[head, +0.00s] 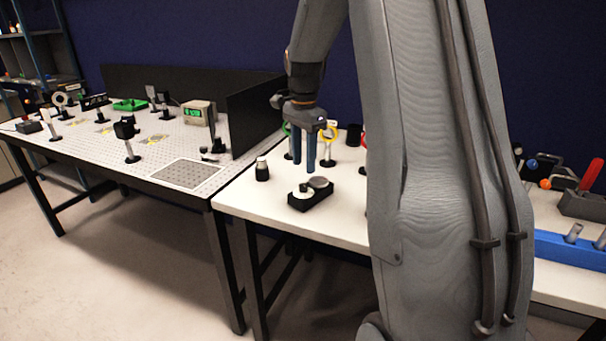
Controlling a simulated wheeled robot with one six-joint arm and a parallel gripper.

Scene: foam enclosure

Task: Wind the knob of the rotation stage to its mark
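The rotation stage (302,198) appears to be the small black block on the white table, with a pale round disc on its top. A grey round knob (319,183) stands at its right rear side. Its mark is too small to make out. My gripper (304,168) hangs just above and behind the stage, pointing down, with its two blue fingers apart and a gap between them. I see nothing held between the fingers. Whether the fingertips touch the knob cannot be told from this view.
A black bottle with a pale cap (262,169) stands left of the stage. A perforated optics table (150,150) with several instruments lies left. My arm hides much of the white table (250,205). A blue rack (570,249) is at right.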

